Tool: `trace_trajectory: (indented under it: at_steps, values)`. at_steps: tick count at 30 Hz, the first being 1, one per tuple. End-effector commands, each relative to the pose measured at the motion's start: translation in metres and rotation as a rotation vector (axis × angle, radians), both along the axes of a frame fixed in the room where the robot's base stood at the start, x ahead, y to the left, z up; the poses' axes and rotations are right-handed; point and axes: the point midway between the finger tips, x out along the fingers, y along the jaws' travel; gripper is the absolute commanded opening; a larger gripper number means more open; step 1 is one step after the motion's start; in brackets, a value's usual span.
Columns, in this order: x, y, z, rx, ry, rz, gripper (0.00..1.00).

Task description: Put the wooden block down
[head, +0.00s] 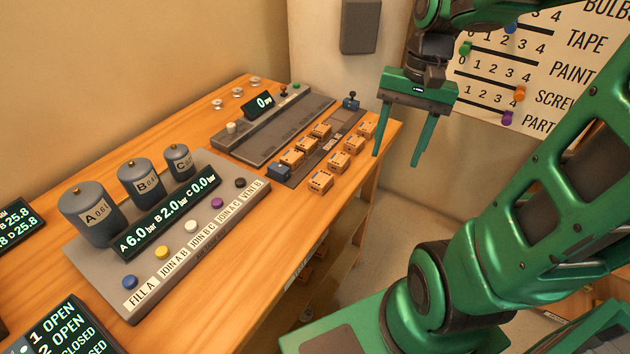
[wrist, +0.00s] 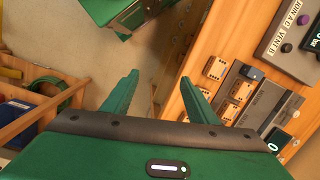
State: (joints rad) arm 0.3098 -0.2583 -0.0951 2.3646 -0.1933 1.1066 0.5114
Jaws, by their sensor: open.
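Several small wooden blocks (head: 320,181) with dark and pale markings stand in rows on the right end of the wooden bench, on and beside a dark strip (head: 343,124). I cannot tell which one the task means. Some blocks also show in the wrist view (wrist: 215,69), to the right of the fingers. My green gripper (head: 396,160) is open, its fingers pointing down, to the right of the bench's end. In the wrist view the gripper (wrist: 159,78) has nothing between its fingers, with floor behind them.
The bench (head: 262,215) carries a panel (head: 150,285) with grey tanks (head: 138,186) and coloured buttons, and a grey rail unit (head: 270,130). A counting board (head: 520,70) hangs on the wall at right. In the wrist view, wooden shelving (wrist: 40,115) stands at left.

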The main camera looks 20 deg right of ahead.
Motion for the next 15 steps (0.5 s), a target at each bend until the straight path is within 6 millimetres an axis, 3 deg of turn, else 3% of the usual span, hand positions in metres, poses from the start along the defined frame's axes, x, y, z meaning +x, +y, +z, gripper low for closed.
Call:
trace_trajectory:
  at_steps: [1,6,15]
  values:
    - [0.017,0.009,0.0,0.021,0.021,-0.02,0.53]
    - [0.063,0.041,0.002,0.087,0.091,-0.11,0.53]
    - [0.107,0.081,0.0,0.153,0.206,-0.214,0.53]
